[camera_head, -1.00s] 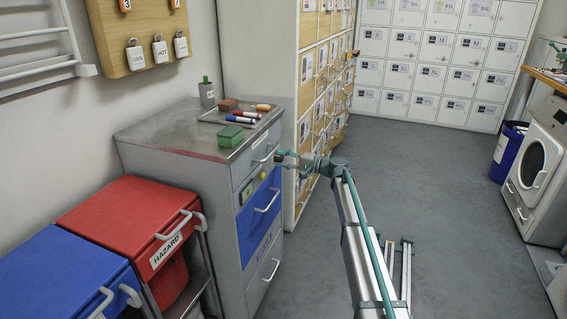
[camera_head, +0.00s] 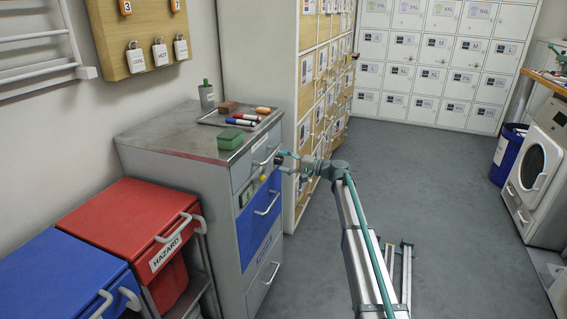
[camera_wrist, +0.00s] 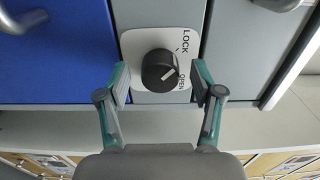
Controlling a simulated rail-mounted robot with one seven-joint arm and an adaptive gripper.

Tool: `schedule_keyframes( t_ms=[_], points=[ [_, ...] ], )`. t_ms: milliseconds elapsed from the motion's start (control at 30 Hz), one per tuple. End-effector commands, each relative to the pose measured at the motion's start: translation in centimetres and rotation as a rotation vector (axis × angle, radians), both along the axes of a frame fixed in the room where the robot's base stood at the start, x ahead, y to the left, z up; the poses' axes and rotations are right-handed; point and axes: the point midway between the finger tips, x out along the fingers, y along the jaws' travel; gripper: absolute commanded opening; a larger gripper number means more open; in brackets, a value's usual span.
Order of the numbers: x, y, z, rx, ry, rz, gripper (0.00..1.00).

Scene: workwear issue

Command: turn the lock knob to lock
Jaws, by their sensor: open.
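The lock knob (camera_wrist: 158,70) is a round black knob with a white mark, on a pale plate (camera_wrist: 134,42) printed LOCK and OPEN. Its white mark lies on the side near the OPEN label. My gripper (camera_wrist: 160,84) is open, with one fingertip on each side of the knob and visible gaps between them and it. In the head view my gripper (camera_head: 281,163) is at the front of the grey drawer cabinet (camera_head: 178,160), by the upper drawers. The knob is too small or hidden to make out there.
A blue drawer (camera_head: 256,222) with a bar handle is beside the knob plate. A tray (camera_head: 212,118) with markers and a green box (camera_head: 230,138) lie on the cabinet top. Red (camera_head: 120,220) and blue (camera_head: 55,275) bins stand at left. Floor (camera_head: 400,180) to the right is open.

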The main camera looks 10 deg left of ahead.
Motion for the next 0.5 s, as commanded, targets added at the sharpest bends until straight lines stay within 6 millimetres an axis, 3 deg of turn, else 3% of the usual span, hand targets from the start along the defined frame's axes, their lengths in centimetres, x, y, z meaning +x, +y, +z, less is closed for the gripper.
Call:
schedule_keyframes(
  t_ms=[167,500],
  points=[
    [-0.5,-1.9,0.0,0.0,0.0,-0.003,0.66],
    [-2.2,-8.1,0.0,0.0,0.0,-0.002,0.66]
  ],
)
